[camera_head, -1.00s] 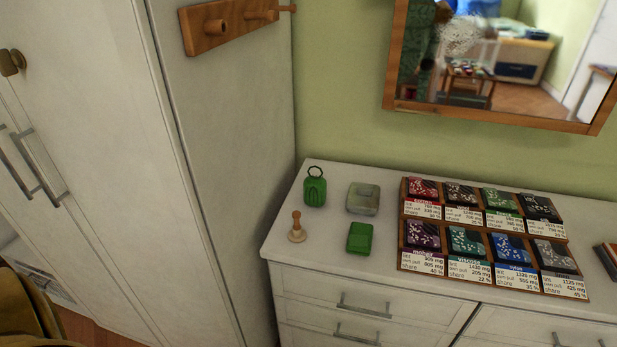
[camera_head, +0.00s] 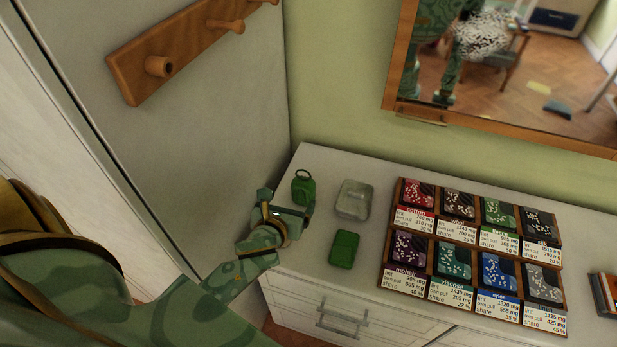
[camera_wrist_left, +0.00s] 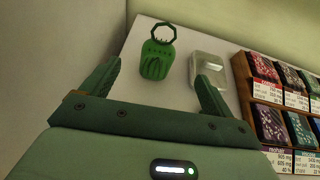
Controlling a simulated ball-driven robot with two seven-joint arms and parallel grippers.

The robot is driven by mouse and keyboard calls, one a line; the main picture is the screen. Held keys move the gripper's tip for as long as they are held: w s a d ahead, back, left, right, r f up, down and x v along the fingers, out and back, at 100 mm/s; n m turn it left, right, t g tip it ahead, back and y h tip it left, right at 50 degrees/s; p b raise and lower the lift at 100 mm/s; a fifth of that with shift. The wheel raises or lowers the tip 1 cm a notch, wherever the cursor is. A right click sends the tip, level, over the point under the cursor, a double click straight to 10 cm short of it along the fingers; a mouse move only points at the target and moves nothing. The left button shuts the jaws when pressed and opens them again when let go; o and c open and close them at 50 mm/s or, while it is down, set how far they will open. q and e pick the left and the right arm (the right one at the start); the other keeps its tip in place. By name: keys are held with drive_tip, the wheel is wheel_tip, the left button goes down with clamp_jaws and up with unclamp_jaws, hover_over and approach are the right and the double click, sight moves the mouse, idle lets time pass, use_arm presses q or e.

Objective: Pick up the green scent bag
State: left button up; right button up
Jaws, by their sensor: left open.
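The green scent bag (camera_head: 304,190), ribbed with a dark ring on top, stands at the back left of the white dresser top. It also shows in the left wrist view (camera_wrist_left: 157,60), ahead of and between the finger tips, its ring pointing away. My left gripper (camera_head: 288,203) is open and empty, just in front of the bag; the fingers show apart in the left wrist view (camera_wrist_left: 158,78). I cannot tell whether a finger touches it. In the head view the gripper covers a little of its lower part. My right gripper is not in view.
A clear-lidded box (camera_head: 354,200) stands right of the bag, with a plain green case (camera_head: 344,249) in front of it. A wooden rack (camera_head: 374,262) of several labelled packets fills the right. The tall cabinet side (camera_head: 200,120) rises close on the left.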

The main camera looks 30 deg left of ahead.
sight(301, 185)
use_arm(q)
drive_tip(key=b+x, duration=0.2)
drive_tip(key=x, duration=0.5)
drive_tip(key=b+x, duration=0.1)
drive_tip(key=x, duration=0.2)
drive_tip(key=shift+w, duration=0.1)
drive_tip(key=shift+w+a+f+b, duration=0.1)
drive_tip(key=shift+w+f+b, duration=0.1)
drive_tip(key=shift+w+b, duration=0.1)
drive_tip(key=b+x, duration=0.1)
drive_tip(key=x, duration=0.1)
drive_tip(key=f+b+x, duration=0.1)
drive_tip(key=x, duration=0.1)
drive_tip(key=shift+s+r, duration=0.1)
drive_tip(key=shift+s, duration=0.15)
drive_tip(key=shift+w, duration=0.3)
drive_tip(key=shift+r, duration=0.1)
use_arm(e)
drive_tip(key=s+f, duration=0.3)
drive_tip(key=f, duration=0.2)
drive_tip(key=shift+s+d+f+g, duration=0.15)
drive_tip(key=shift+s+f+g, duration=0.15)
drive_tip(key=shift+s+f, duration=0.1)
